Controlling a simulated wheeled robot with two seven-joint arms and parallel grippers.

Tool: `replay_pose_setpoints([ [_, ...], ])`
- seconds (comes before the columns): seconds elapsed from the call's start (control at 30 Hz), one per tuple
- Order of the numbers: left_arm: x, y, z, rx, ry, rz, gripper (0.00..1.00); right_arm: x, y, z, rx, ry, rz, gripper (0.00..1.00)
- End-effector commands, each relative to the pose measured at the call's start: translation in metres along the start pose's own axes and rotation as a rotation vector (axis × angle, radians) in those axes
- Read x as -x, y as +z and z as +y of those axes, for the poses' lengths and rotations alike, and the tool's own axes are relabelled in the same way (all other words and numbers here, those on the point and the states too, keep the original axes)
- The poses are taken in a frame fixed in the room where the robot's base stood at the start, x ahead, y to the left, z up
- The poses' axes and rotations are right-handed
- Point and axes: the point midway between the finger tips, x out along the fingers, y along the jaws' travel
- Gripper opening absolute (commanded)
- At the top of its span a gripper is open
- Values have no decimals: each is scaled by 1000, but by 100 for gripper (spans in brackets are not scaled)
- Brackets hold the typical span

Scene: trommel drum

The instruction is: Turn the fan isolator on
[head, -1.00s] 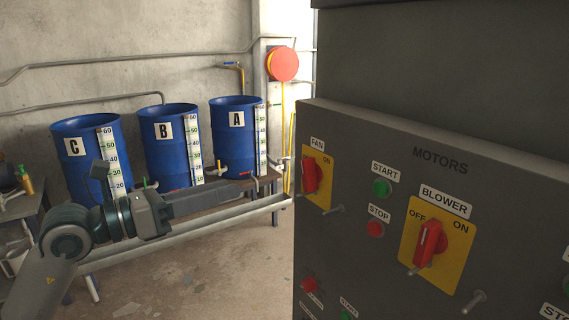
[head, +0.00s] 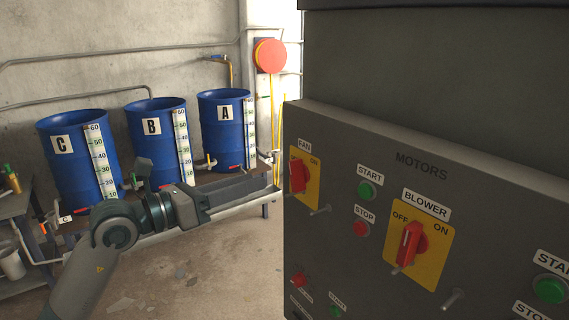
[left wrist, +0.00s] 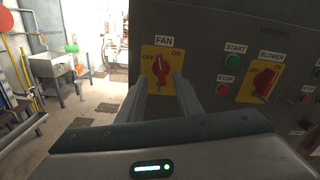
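The fan isolator (head: 298,177) is a red rotary handle on a yellow plate at the left edge of the grey motors panel. In the left wrist view the fan isolator (left wrist: 160,67) shows under the FAN label, its handle near upright and leaning a little toward the OFF side at its top. My left gripper (head: 274,183) points at the panel's left edge, short of the handle. In the left wrist view my left gripper's fingers (left wrist: 159,80) are apart, one on each side below the handle, with nothing between them. My right gripper is not in view.
The blower isolator (head: 411,244), a similar red handle, sits to the right. Between them are a green start button (head: 367,190) and red stop button (head: 361,228). Short metal pegs (head: 321,210) stick out of the panel. Blue drums (head: 156,142) stand behind my left arm.

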Motion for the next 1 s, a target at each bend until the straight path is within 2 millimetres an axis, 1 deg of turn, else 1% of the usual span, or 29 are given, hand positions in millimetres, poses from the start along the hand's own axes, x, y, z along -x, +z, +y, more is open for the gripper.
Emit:
replay_pose_setpoints([
  [0.03,-10,4,-2,2,-1,0,32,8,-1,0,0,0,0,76],
  [0.3,-58,4,-1,3,-1,0,32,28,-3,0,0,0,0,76],
  [0.5,-85,2,-1,2,0,0,32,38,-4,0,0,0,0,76],
  [0.7,-96,0,0,0,0,1,32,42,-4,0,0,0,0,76],
  [1.0,-98,0,0,-1,0,0,32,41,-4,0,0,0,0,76],
])
